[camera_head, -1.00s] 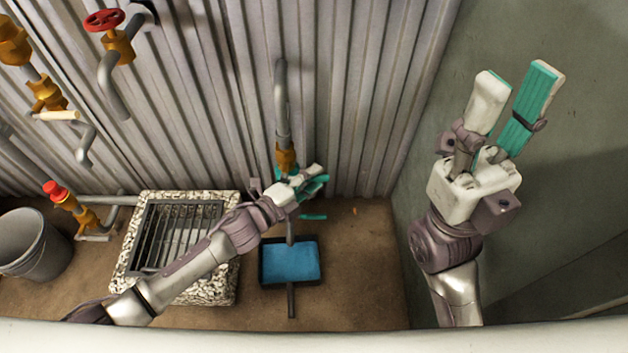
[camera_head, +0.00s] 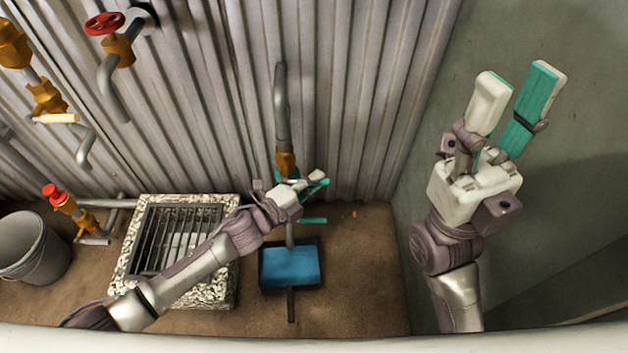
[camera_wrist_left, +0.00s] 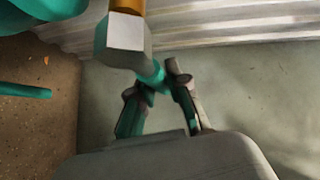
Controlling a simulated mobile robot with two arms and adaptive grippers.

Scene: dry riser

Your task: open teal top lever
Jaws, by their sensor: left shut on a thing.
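The vertical pipe ends in an orange-brown valve (camera_head: 286,162) near the wall, with teal parts beside it. My left gripper (camera_head: 314,181) is at this valve, its fingers pointing right. In the left wrist view, the fingers (camera_wrist_left: 160,100) close around a short teal piece (camera_wrist_left: 156,76) that joins the metal valve body (camera_wrist_left: 125,38); I take it as the teal top lever, mostly hidden by the fingers. A second teal lever (camera_head: 313,220) sticks out lower and is apart from the gripper. My right gripper (camera_head: 512,100) is raised, open and empty on the right.
A blue-filled tray (camera_head: 290,266) lies on the floor below the pipe. A grated drain (camera_head: 175,238) is left of it, with a grey bucket (camera_head: 32,248) at far left. Other valves, one with a red wheel (camera_head: 104,23), are at upper left. Floor right of the tray is clear.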

